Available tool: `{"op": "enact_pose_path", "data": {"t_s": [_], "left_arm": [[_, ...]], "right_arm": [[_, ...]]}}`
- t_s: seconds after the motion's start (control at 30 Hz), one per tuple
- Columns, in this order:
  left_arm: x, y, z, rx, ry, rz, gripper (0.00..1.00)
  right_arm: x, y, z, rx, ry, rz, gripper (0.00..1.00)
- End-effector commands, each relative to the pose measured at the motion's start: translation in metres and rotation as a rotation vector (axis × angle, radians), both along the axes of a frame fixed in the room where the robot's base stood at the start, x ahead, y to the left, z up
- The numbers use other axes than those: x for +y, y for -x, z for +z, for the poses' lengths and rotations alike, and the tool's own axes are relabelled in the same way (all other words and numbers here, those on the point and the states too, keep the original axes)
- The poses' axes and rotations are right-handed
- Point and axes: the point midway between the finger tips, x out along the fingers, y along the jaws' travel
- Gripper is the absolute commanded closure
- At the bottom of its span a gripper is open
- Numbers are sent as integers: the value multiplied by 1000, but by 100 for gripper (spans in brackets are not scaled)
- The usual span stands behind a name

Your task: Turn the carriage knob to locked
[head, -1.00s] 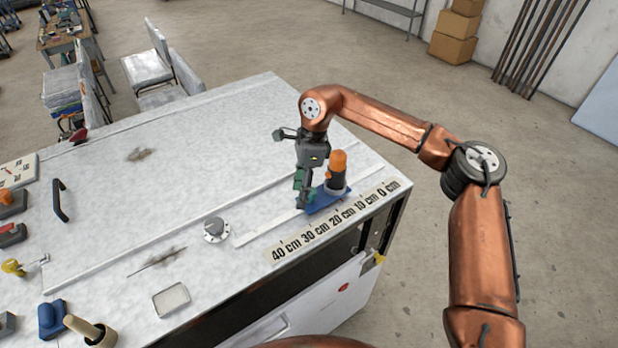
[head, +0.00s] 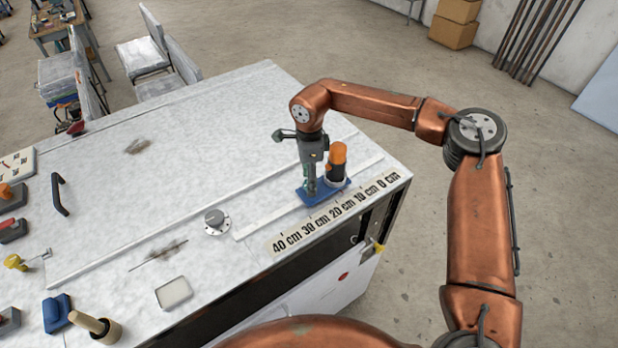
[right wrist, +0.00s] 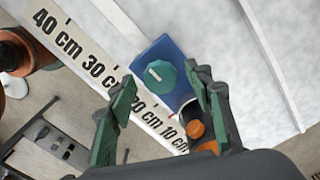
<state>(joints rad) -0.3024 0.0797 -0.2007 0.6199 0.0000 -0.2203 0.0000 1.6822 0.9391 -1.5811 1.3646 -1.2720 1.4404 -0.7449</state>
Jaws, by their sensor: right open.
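The carriage is a blue block (head: 335,191) on the rail by the printed scale, near the 20 cm mark. A dark cylinder with an orange top (head: 337,158) stands on it. In the right wrist view the blue carriage (right wrist: 150,55) bears a round green knob (right wrist: 161,77) with a short white line on its top. My right gripper (right wrist: 162,80) is open, its green fingers on either side of the knob in that view; contact cannot be told. In the head view my right gripper (head: 311,188) is over the carriage's left part and hides the knob. My left gripper is not in view.
The pale rail (head: 262,222) runs left from the carriage beside the scale strip (head: 335,215). A grey round dial (head: 216,221) and a shallow tray (head: 173,293) lie further left. A black handle (head: 60,195) is at far left.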

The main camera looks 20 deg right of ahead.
Motion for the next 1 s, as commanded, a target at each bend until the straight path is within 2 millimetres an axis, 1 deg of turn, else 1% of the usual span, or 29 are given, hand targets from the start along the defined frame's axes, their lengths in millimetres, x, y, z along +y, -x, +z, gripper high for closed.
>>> {"op": "enact_pose_path", "data": {"t_s": [0.27,0.87,1.0], "left_arm": [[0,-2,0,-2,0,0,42],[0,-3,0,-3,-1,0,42],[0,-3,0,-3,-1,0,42]], "right_arm": [[1,0,-2,0,0,2,53],[1,0,-1,0,0,2,94],[1,0,-2,0,0,-1,95]]}}
